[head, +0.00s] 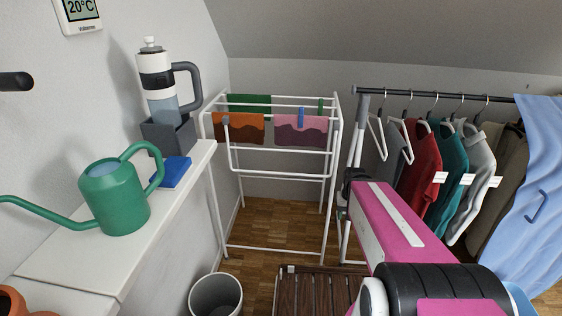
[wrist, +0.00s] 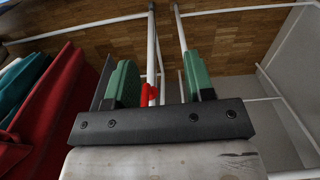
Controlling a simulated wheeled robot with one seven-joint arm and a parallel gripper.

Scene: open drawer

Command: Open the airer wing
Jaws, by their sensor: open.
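The white airer (head: 279,252) stands in the corner in the head view. A white rail frame, apparently its wing (head: 280,174), hangs down at the front below the cloths. My gripper (wrist: 160,80) has its two green fingers apart in the wrist view, with a gap between them. Two thin white bars (wrist: 151,45) show in this gap, along with a small red part (wrist: 149,93) near the left finger. I cannot tell whether the fingers touch the bars. In the head view, my pink arm hides most of the gripper at the airer's right side.
A clothes rack (head: 437,94) with several garments stands at right. A white shelf (head: 100,262) at left holds a green watering can (head: 114,198). A grey bin (head: 215,296) and a dark slatted piece (head: 318,290) are low in front. Some wooden floor is clear under the airer.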

